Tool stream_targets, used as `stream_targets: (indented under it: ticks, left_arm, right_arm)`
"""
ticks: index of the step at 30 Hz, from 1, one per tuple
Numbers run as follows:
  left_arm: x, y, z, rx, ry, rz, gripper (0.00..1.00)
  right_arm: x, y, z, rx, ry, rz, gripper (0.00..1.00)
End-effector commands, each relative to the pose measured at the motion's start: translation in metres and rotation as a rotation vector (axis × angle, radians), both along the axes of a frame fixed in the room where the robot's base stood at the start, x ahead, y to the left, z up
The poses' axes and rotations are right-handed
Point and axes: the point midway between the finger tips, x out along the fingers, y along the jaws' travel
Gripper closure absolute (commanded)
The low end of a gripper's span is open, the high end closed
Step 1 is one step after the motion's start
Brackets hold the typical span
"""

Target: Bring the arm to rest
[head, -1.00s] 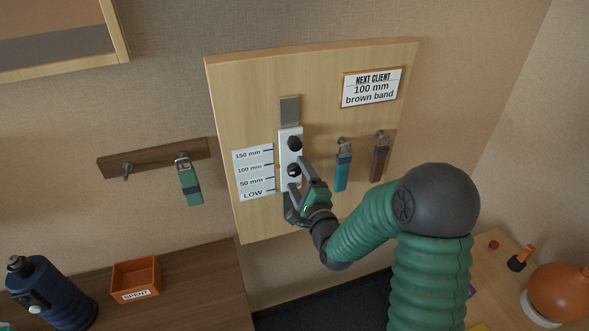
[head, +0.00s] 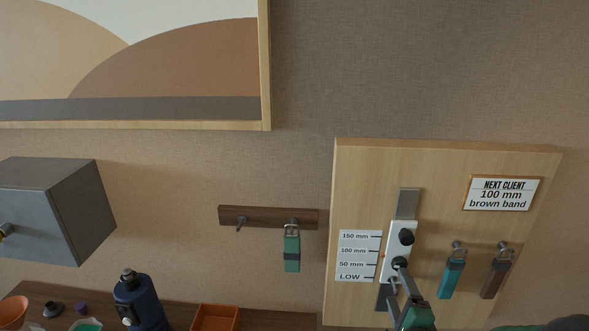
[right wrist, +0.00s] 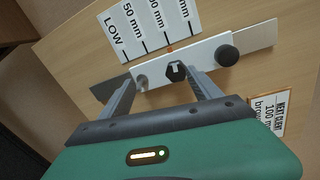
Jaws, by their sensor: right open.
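My right gripper (head: 399,279) is open at the slider on the wooden panel (head: 358,185). In the right wrist view, its two fingers (right wrist: 163,84) stand apart on either side of a black hexagonal knob (right wrist: 175,71), with gaps between them and it. The white slider plate (head: 393,240) also carries a round black knob (head: 406,236) above. An orange mark (right wrist: 169,48) on the plate's edge lines up with the 100 mm tick of the scale (head: 359,255). My left gripper is out of view.
A teal band (head: 450,279) and a brown band (head: 495,279) hang on the panel's pegs, right of the slider. A green band (head: 292,253) hangs on a wall rack (head: 264,217). A blue bottle (head: 140,302) and orange tray (head: 215,318) stand below. A grey box (head: 60,208) is at left.

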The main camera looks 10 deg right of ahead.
Motion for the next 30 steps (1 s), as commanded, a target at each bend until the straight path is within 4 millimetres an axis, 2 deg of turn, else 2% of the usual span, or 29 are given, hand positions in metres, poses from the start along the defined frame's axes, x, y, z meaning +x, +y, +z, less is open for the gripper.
stream_targets:
  ticks: [2, 5, 6, 8, 9, 12, 16, 19, 30]
  left_arm:
    - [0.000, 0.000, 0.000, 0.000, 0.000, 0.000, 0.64]
    - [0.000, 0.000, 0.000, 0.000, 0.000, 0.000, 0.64]
    - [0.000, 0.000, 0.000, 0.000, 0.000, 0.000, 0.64]
    - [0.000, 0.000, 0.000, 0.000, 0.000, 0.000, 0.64]
    - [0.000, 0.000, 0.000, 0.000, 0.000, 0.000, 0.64]
    - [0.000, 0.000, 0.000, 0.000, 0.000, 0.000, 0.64]
    - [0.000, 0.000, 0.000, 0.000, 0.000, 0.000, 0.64]
    - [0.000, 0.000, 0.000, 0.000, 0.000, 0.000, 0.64]
    - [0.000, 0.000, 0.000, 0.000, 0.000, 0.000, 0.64]
  right_arm:
    - [-0.002, 0.024, -0.023, -0.185, 0.183, 0.085, 0.27]
    - [-0.024, 0.060, -0.065, -0.517, 0.497, 0.284, 0.27]
    - [-0.039, 0.073, -0.080, -0.651, 0.616, 0.392, 0.27]
    - [-0.067, 0.091, -0.098, -0.837, 0.772, 0.577, 0.27]
    - [-0.088, 0.102, -0.107, -0.945, 0.856, 0.708, 0.27]
    - [-0.137, 0.122, -0.120, -1.148, 0.989, 1.024, 0.27]
    - [-0.179, 0.136, -0.124, -1.269, 1.045, 1.296, 0.27]
    - [-0.189, 0.138, -0.124, -1.294, 1.054, 1.365, 0.27]
    - [-0.189, 0.138, -0.125, -1.293, 1.055, 1.364, 0.27]
